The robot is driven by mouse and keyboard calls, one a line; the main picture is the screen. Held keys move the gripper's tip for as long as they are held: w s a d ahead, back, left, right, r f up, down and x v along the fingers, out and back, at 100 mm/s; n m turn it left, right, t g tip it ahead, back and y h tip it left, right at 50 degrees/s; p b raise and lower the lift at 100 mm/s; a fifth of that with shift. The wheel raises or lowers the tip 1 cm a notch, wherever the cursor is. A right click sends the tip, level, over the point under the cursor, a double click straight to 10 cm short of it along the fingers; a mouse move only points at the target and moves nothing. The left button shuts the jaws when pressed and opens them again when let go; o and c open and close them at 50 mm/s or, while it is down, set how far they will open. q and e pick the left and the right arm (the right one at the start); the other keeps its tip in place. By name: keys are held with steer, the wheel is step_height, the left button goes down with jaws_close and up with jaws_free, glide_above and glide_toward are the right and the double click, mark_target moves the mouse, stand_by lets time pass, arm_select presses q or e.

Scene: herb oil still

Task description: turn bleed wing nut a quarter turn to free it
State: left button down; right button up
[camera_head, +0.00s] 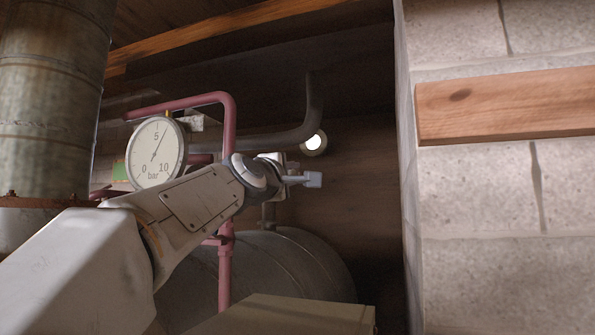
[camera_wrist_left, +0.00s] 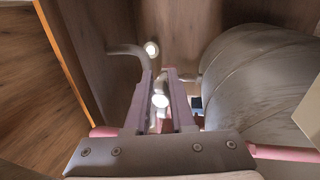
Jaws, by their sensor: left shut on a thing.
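My left gripper (camera_head: 297,179) is at the pipework above the tank, at the end of my arm reaching in from the left. In the left wrist view its two fingers (camera_wrist_left: 161,76) stand close together, with a small pale piece (camera_wrist_left: 160,86) between them. The gripper is shut on this piece, which I take to be the bleed wing nut. Its wings are mostly hidden by the fingers, so its angle cannot be told. In the head view my wrist and gripper hide the nut. My right gripper is in neither view.
A round bar gauge (camera_head: 155,152) and pink pipe (camera_head: 229,120) stand close by my left forearm. A grey tank (camera_head: 300,262) lies below; it also shows in the wrist view (camera_wrist_left: 250,85). A block wall (camera_head: 490,190) with a wooden beam (camera_head: 510,105) bounds the right.

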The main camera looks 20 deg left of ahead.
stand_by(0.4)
arm_select(q)
steer(key=c, duration=0.8)
jaws_free()
steer(key=s+b, duration=0.1)
steer(key=s, duration=0.2)
steer(key=s+f+b, duration=0.1)
steer(key=s+b, duration=0.1)
steer(key=s, duration=0.2)
steer(key=s+f+b, duration=0.1)
steer(key=s+b, duration=0.1)
steer(key=s, duration=0.1)
steer(key=shift+s+a, duration=0.2)
